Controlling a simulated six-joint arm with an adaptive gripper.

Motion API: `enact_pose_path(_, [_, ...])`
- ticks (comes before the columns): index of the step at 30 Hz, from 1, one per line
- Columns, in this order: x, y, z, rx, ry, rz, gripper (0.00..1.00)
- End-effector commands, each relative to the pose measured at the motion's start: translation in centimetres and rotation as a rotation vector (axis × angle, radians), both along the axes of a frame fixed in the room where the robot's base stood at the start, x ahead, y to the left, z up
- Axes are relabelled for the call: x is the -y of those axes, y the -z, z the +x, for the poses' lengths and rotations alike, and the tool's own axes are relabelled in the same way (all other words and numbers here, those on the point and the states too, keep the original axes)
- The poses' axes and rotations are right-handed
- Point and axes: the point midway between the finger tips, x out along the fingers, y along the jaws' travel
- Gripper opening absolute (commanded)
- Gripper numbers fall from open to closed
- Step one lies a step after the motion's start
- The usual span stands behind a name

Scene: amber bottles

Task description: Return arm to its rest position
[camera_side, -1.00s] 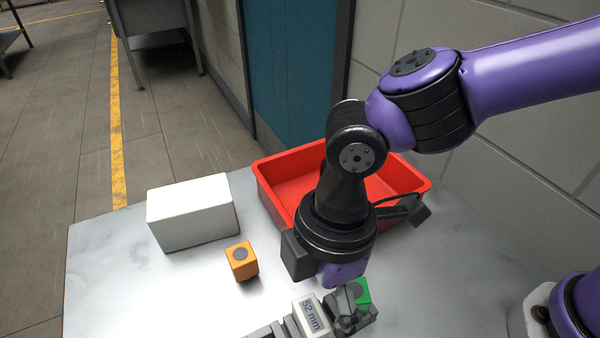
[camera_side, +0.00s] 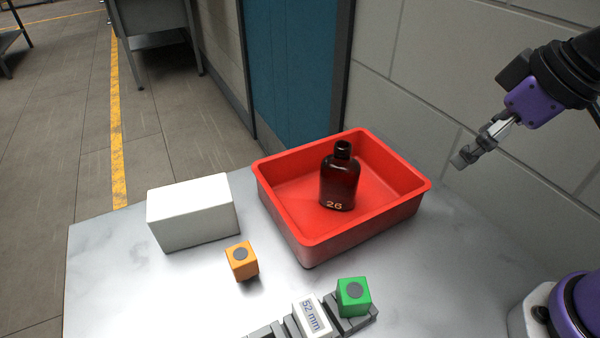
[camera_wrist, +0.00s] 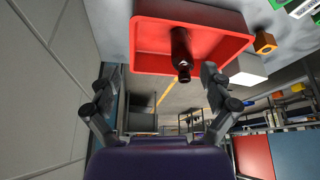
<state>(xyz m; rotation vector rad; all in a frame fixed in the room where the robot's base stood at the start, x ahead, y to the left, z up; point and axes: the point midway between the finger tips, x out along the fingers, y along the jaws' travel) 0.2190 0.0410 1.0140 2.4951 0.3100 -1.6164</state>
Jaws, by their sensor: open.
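My gripper (camera_side: 466,156) is raised at the right of the side view, clear of the table and apart from every object. In the wrist view my gripper (camera_wrist: 158,80) shows its two fingers spread wide with nothing between them in their grasp. An amber bottle (camera_side: 340,182) marked 26 stands upright inside the red bin (camera_side: 290,229). In the wrist view the bottle (camera_wrist: 181,50) shows in the bin (camera_wrist: 200,17) beyond the fingers.
A white block (camera_side: 192,213) stands left of the bin. An orange cube (camera_side: 241,261) sits in front of it. A green cube (camera_side: 353,297) is at a grey fixture with a 52 mm label (camera_side: 313,317). A wall is behind the bin.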

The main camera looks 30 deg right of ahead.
Motion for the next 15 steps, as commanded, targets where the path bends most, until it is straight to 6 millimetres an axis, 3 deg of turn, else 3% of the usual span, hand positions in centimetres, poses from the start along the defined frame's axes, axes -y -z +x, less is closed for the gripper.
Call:
enact_pose_path(1, [1.7,0.3,-0.6,0.028,0.098,0.01,0.93])
enact_pose_path(4, [3.5,0.9,-1.3,0.061,0.219,0.021,0.93])
enact_pose_path(15, [4.1,1.2,-1.6,0.071,0.26,0.026,0.93])
